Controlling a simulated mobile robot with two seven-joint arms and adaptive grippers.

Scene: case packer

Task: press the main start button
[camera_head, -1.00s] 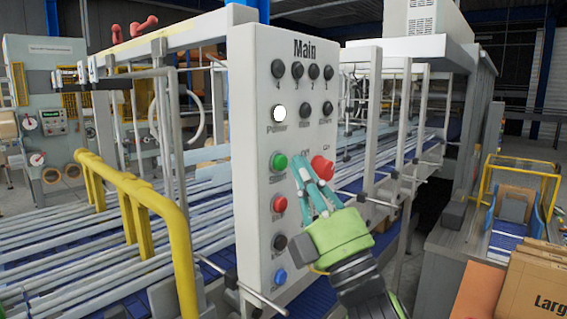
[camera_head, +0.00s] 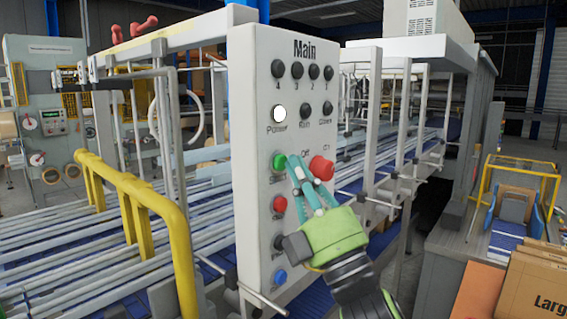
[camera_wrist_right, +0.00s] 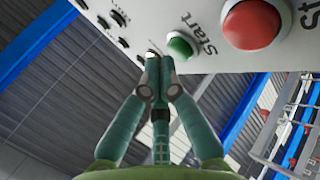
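The green start button (camera_head: 279,162) is on the white control panel (camera_head: 262,110) marked "Main". It also shows in the right wrist view (camera_wrist_right: 180,46), with "Start" printed beside it. My right gripper (camera_head: 291,161) is in front of the panel, its fingertips just right of the green button in the head view. In the right wrist view my right gripper (camera_wrist_right: 160,60) has its fingers together with nothing between them, the tips close to the green button's left edge. I cannot tell whether they touch it. My left gripper is not in view.
A large red button (camera_head: 321,168) sits right of the green one. Below are a smaller red button (camera_head: 280,204), a black knob (camera_head: 280,241) and a blue button (camera_head: 280,276). A yellow rail (camera_head: 150,195) stands left; cardboard boxes (camera_head: 540,285) are at lower right.

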